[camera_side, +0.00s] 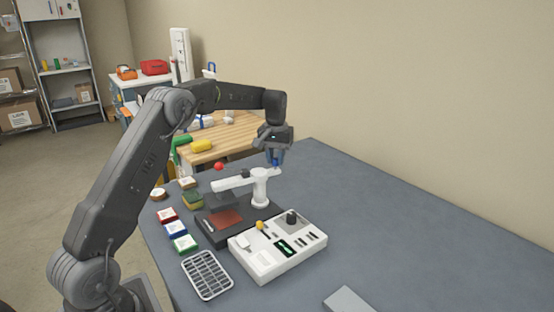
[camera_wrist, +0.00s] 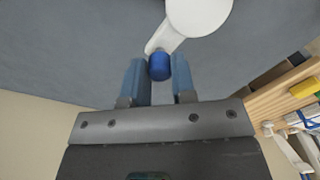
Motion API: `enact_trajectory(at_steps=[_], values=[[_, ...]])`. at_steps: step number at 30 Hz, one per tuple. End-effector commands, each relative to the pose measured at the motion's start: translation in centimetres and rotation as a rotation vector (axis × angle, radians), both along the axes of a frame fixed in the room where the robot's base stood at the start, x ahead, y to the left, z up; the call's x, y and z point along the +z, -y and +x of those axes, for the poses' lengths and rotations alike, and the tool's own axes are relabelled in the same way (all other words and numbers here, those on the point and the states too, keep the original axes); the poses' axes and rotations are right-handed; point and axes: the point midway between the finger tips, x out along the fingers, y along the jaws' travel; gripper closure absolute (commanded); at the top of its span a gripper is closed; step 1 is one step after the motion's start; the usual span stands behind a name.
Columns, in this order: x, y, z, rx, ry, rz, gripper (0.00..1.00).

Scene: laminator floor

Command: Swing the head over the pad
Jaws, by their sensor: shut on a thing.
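The white swing arm (camera_side: 238,181) sits on a round white post (camera_side: 260,188), with a blue grip (camera_wrist: 159,67) at its short end. My gripper (camera_side: 277,156) is shut on this blue grip; in the wrist view its two blue fingers (camera_wrist: 158,82) stand either side of it. The dark head (camera_side: 222,199) hangs under the arm's other end, at the back of the press base. The reddish pad (camera_side: 226,219) lies on the dark base (camera_side: 207,233) in front of it, mostly uncovered. A red ball (camera_side: 219,166) is above the head end.
A white control panel (camera_side: 268,265) stands in front of the press. Red, blue and green boxes (camera_side: 180,242) and a grey rack (camera_side: 207,275) are at its left. A wooden table (camera_side: 235,132) stands behind. The grey bench is clear to the right (camera_side: 380,220).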

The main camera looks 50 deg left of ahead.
Motion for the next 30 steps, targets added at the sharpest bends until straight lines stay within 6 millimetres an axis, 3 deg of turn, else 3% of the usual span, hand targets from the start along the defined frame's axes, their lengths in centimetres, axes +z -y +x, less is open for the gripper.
enact_trajectory(at_steps=[10, 27, 28, 30], values=[[0.05, -0.86, 0.08, 0.147, 0.002, 0.001, 1.00], [0.07, -1.07, 0.08, 0.176, 0.002, 0.002, 1.00], [0.07, -1.08, 0.07, 0.176, 0.002, 0.002, 0.73], [0.07, -1.06, 0.07, 0.176, 0.002, 0.002, 0.66]])
